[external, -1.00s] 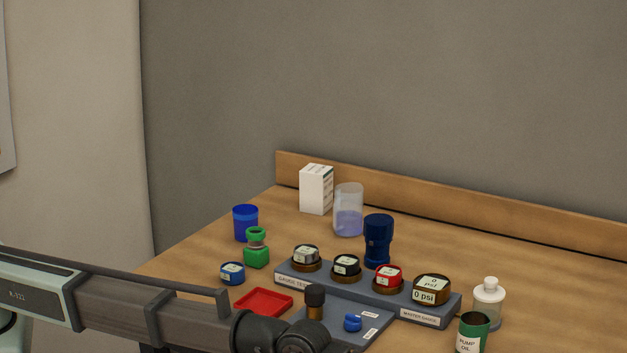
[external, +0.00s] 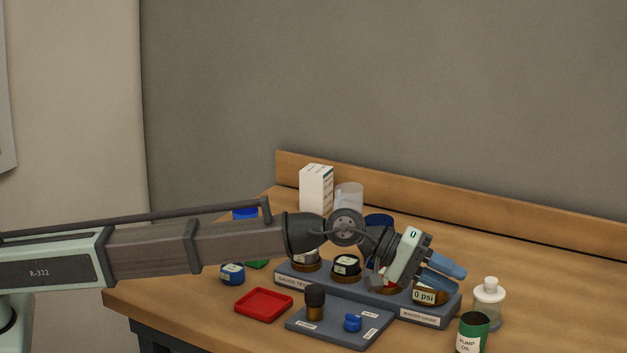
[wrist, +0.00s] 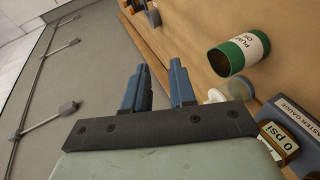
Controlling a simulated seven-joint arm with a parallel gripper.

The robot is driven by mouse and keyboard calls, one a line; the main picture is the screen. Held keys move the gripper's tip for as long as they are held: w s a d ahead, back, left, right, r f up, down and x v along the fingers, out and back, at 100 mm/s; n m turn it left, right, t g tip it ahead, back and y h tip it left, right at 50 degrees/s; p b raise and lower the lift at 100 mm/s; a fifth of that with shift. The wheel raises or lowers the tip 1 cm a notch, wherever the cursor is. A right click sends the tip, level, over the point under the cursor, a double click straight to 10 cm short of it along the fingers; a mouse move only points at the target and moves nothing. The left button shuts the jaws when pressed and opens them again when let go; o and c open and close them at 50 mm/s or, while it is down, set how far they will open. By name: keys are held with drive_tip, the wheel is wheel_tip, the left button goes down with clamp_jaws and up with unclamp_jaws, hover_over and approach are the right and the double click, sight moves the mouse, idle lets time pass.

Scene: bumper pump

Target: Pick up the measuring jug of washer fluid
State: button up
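The measuring jug (external: 349,192) is a clear, see-through cylinder at the back of the bench, beside a white box. Its upper part shows in the external view; my arm hides the lower part, where a violet-blue fluid showed earlier. The jug cannot be made out in the wrist view. My gripper (external: 452,275) has blue fingers and hangs over the right end of the gauge stand, well to the right of and nearer than the jug. In the wrist view the two fingers (wrist: 161,88) stand apart with nothing between them.
A grey gauge stand (external: 376,292) holds several gauges. A dark blue cup (external: 378,220) stands near the jug, partly hidden. A white-capped bottle (external: 489,297) and green pump oil can (external: 472,330) stand right. A red tray (external: 264,304) lies in front. The back right bench is clear.

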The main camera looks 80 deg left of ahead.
drive_tip(key=a+n, duration=0.3)
drive_tip(key=a, duration=1.1)
drive_tip(key=a+f+n+y, duration=0.1)
drive_tip(key=a+n, duration=0.3)
drive_tip(key=a, duration=1)
drive_tip(key=w+a+f+n, duration=0.1)
drive_tip(key=a+n, duration=0.3)
drive_tip(key=a, duration=0.9)
drive_tip(key=shift+a+t+y, duration=0.3)
drive_tip(key=shift+a, duration=0.1)
drive_tip(key=s+a+f+n+g+h, duration=0.1)
drive_tip(key=s+a+f+n, duration=0.3)
drive_tip(key=s+a, duration=0.55)
drive_tip(key=s+a+f+n+h, duration=0.1)
drive_tip(key=s+a+f+n, duration=0.4)
drive_tip(key=a, duration=0.8)
drive_tip(key=shift+m, duration=0.6)
drive_tip(key=x, duration=0.3)
drive_tip(key=r+x, duration=0.1)
drive_tip(key=x, duration=0.2)
drive_tip(key=shift+w+d+r, duration=0.1)
drive_tip(key=shift+w+d, duration=0.1)
drive_tip(key=shift+d, duration=0.05)
drive_tip(key=shift+f+x, duration=0.2)
drive_tip(key=shift+x, duration=2.8)
drive_tip(key=shift+s+d, duration=0.1)
drive_tip(key=shift+s, duration=0.05)
drive_tip(key=shift+c, duration=0.4)
clamp_jaws()
